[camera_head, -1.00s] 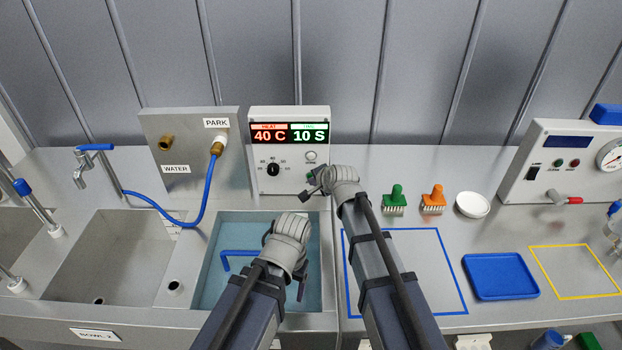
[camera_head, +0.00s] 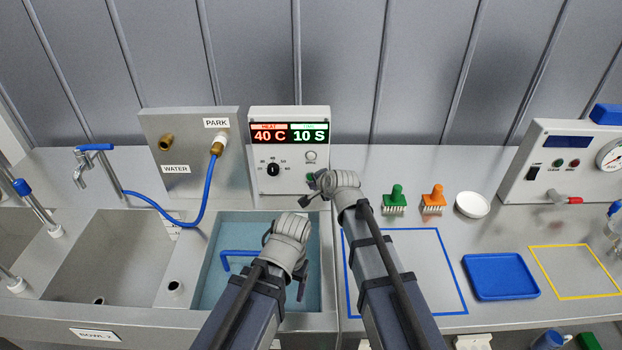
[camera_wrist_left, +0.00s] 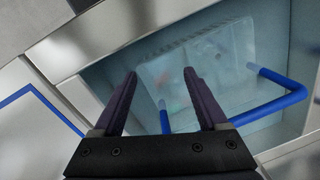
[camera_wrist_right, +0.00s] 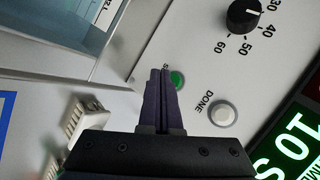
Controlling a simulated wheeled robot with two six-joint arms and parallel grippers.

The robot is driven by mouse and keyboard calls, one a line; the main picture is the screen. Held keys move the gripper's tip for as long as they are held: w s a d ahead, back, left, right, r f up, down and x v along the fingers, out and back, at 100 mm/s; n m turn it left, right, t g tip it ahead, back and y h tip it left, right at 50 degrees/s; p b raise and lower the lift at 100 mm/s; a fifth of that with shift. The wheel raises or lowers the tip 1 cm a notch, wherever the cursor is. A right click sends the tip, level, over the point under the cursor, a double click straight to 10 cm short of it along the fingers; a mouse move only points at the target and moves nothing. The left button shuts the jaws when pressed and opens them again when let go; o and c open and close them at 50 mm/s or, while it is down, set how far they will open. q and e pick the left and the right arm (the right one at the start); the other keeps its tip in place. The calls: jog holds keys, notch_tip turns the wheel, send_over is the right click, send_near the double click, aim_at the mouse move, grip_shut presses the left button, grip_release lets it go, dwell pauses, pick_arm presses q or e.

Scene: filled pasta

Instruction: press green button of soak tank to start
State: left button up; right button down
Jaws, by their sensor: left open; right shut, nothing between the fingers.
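The soak tank's control box (camera_head: 290,125) stands at the back of the counter, its display reading 40 C and 10 S. The green button (camera_wrist_right: 177,79) shows in the right wrist view, partly covered by my right fingertips. My right gripper (camera_wrist_right: 160,74) is shut and empty, its tips at or just in front of the button; I cannot tell whether they touch. A pale DONE lamp (camera_wrist_right: 222,113) and a black dial (camera_wrist_right: 243,15) are beside it. The water-filled soak tank (camera_head: 212,262) is below. My left gripper (camera_wrist_left: 160,76) is open and empty above the tank.
A blue handle (camera_wrist_left: 290,98) belongs to something pale in the tank. A blue hose (camera_head: 205,195) hangs from the water panel at left. Green (camera_head: 396,195) and orange (camera_head: 435,195) brushes and a white dish (camera_head: 472,204) stand right of my right arm.

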jog(key=s, duration=0.5)
dwell(0.7)
